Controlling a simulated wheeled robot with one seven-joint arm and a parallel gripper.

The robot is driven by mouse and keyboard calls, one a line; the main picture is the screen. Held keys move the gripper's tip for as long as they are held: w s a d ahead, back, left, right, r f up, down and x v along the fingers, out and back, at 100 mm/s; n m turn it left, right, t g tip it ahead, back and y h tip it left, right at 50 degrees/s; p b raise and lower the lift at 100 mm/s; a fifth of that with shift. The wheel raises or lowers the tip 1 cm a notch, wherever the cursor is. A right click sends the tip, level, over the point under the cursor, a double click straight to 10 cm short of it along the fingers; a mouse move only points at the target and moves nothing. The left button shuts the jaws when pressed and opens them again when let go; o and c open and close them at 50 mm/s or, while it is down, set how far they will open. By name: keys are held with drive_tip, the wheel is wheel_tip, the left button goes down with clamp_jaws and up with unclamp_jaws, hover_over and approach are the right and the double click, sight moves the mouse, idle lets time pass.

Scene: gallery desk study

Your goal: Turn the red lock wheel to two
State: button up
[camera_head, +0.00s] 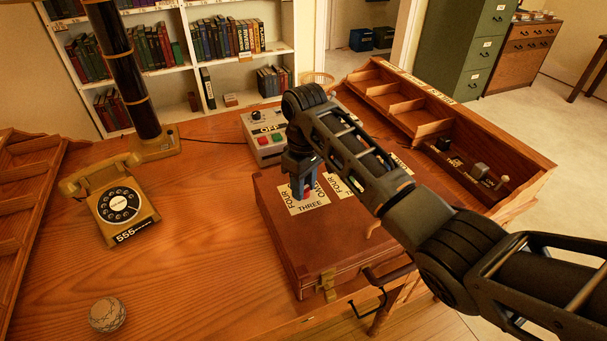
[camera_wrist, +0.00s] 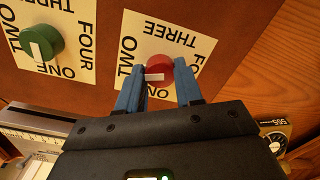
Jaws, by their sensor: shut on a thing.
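The red lock wheel (camera_wrist: 158,66) sits on a white card (camera_wrist: 203,50) on the brown case (camera_head: 275,235). In the wrist view, THREE is above the wheel, TWO at its left and ONE below; FOUR at the right is partly hidden. A white mark shows low on the wheel's face; I cannot tell which word it points to. My gripper (camera_wrist: 158,84) has its blue fingers on either side of the wheel, shut on it. In the head view my gripper (camera_head: 304,190) points down at the card and hides most of the wheel.
A green wheel (camera_wrist: 42,39) on its own card is beside the red one. A control box (camera_head: 266,145) with buttons stands behind the case. A wooden divided tray (camera_head: 440,110) is at right.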

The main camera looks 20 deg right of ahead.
drive_tip(key=shift+m+p, duration=0.35)
drive_tip(key=shift+m, duration=1.45)
drive_tip(key=o, duration=1)
drive_tip(key=shift+o, duration=0.2)
drive_tip(key=shift+r, duration=0.15)
wheel_tip(320, 180, up, 8)
drive_tip(key=shift+f+b, duration=0.2)
drive_tip(key=shift+b, duration=0.2)
